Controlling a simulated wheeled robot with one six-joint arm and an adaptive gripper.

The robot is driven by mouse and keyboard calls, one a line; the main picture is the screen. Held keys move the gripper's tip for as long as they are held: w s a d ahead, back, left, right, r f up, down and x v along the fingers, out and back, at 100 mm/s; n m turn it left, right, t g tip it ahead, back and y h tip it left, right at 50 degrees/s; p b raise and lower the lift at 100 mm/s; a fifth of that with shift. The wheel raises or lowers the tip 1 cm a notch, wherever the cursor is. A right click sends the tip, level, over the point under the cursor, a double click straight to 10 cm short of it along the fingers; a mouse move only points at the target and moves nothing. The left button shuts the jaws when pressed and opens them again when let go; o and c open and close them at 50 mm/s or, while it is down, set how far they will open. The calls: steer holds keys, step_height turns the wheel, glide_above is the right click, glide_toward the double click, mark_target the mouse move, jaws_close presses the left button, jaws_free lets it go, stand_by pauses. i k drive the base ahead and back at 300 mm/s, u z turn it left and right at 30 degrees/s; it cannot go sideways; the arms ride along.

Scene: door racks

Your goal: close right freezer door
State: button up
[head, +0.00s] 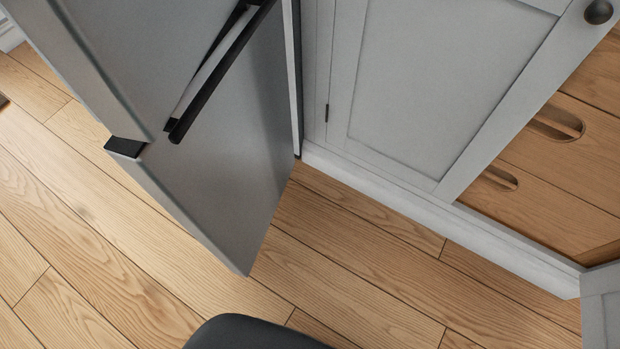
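A grey metal door (225,150) with a long black bar handle (225,70) fills the upper left of the head view. I take it to be the freezer door. It stands out at an angle over the floor, away from the line of the cabinets, so it is open. Its lower corner hangs above the wooden floor. A small black piece (126,147) sits at its left edge. The top of the door and the inside of the freezer are out of view. My gripper is not in view.
A pale grey cabinet door (420,80) with a dark round knob (598,11) stands right of the freezer. Wooden drawer fronts (560,170) with oval cut-out grips are further right. The wooden floor (80,240) is clear at the left and below the door.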

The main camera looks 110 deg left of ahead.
mark_target(222, 163)
steer(key=i, duration=0.15)
steer(key=u, duration=4.3)
steer(key=i, duration=0.5)
steer(key=z, duration=0.1)
steer(key=k, duration=0.5)
steer(key=z, duration=0.95)
steer(key=k, duration=1)
steer(key=u, duration=1.3)
steer(key=i, duration=0.5)
steer(key=z, duration=0.05)
